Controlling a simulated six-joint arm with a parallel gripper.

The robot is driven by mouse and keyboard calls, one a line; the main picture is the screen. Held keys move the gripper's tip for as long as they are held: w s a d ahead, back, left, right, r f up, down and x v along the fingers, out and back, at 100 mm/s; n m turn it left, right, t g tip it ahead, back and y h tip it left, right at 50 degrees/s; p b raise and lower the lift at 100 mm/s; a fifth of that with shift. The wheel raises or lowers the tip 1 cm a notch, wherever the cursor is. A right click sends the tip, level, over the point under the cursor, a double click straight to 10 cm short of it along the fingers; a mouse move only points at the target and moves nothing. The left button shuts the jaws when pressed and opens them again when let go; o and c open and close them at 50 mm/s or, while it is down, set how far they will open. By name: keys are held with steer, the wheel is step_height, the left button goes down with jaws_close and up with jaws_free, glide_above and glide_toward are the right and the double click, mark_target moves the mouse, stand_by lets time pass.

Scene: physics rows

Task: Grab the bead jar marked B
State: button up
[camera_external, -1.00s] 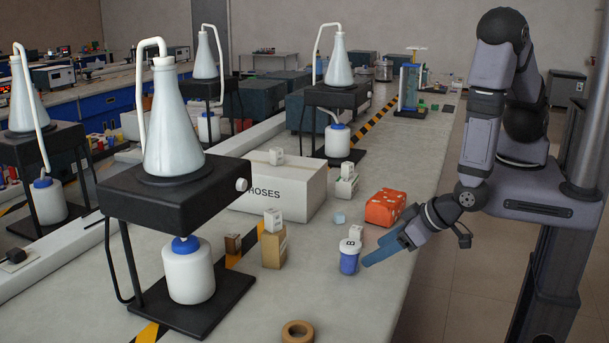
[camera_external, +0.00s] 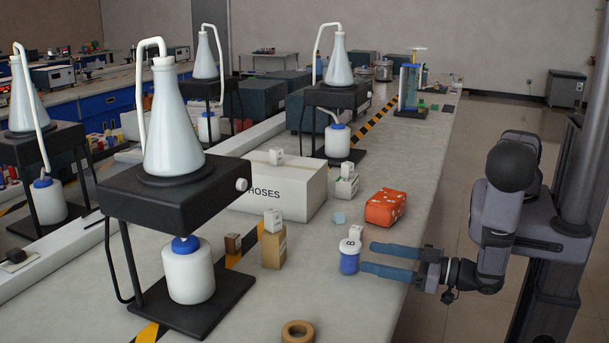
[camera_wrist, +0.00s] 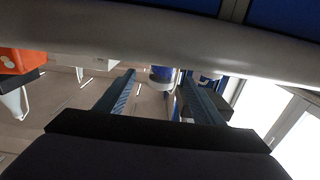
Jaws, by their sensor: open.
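The bead jar marked B (camera_external: 349,262) is a small blue jar with a white lid. It stands upright on the bench near the right edge. My gripper (camera_external: 366,257) is open and empty, with two blue fingers pointing left at the jar from the bench edge. The fingertips are close to the jar's right side; I cannot tell whether they touch it. In the wrist view the gripper's fingers (camera_wrist: 158,88) are spread apart. Small blue-and-white shapes show between and behind them, and I cannot tell which is the jar.
A small white box (camera_external: 356,233) stands just behind the jar. An orange box (camera_external: 385,208) lies farther back. A tan box (camera_external: 274,250) stands to the left, and a tape roll (camera_external: 298,332) lies at the front. The bench in front of the jar is clear.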

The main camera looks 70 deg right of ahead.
mark_target(350, 251)
steer(key=shift+w+a+r, duration=0.15)
steer(key=shift+w, duration=1.6)
steer(key=shift+w+a+r, duration=0.15)
steer(key=shift+w, duration=1.6)
steer(key=c, duration=1.2)
